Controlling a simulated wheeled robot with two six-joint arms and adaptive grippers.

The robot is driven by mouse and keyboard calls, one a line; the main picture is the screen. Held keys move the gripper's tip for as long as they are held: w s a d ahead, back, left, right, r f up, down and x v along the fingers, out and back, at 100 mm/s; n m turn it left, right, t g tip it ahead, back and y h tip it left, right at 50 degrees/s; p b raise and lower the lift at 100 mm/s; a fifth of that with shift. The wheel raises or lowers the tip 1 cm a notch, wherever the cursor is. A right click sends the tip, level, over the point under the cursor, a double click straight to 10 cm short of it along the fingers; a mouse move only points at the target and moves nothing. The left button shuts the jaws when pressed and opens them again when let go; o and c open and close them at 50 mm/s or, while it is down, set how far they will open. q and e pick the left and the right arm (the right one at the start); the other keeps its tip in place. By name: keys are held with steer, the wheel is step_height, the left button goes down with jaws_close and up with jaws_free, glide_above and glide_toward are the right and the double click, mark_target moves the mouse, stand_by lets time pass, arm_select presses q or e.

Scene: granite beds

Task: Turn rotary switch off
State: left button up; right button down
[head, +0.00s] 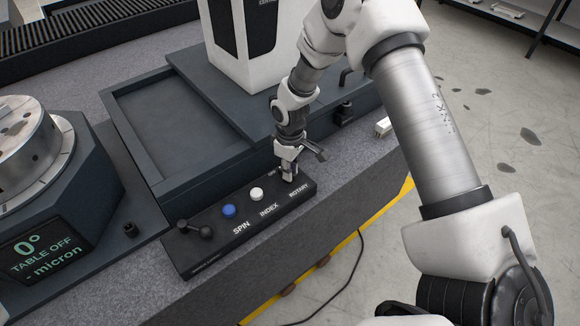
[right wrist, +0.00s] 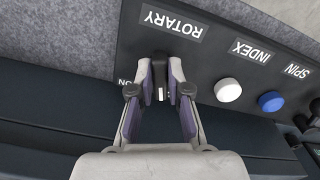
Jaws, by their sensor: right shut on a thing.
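The control panel (head: 205,240) is a black strip on the granite bed, with white labels SPIN, INDEX and ROTARY. My right gripper (head: 289,177) reaches down onto its right end, by the ROTARY label. In the right wrist view, its two fingers (right wrist: 160,75) are shut on the sides of the black rotary switch knob (right wrist: 161,90). A small white mark shows on the knob, toward the bottom of that view. An ON label (right wrist: 123,82) is left of the fingers; any other position label is hidden. My left gripper is not in view.
The panel also carries a white button (head: 257,194), a blue button (head: 229,211) and a black lever (head: 195,229). A rotary table (head: 35,150) stands left, its display (head: 42,258) reading 0° and TABLE OFF. A dark recessed tray (head: 130,115) lies behind the panel.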

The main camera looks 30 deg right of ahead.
steer(key=shift+s+f, duration=0.1)
stand_by(0.4)
steer(key=c, duration=1.1)
jaws_free()
step_height(320, 180, up, 12)
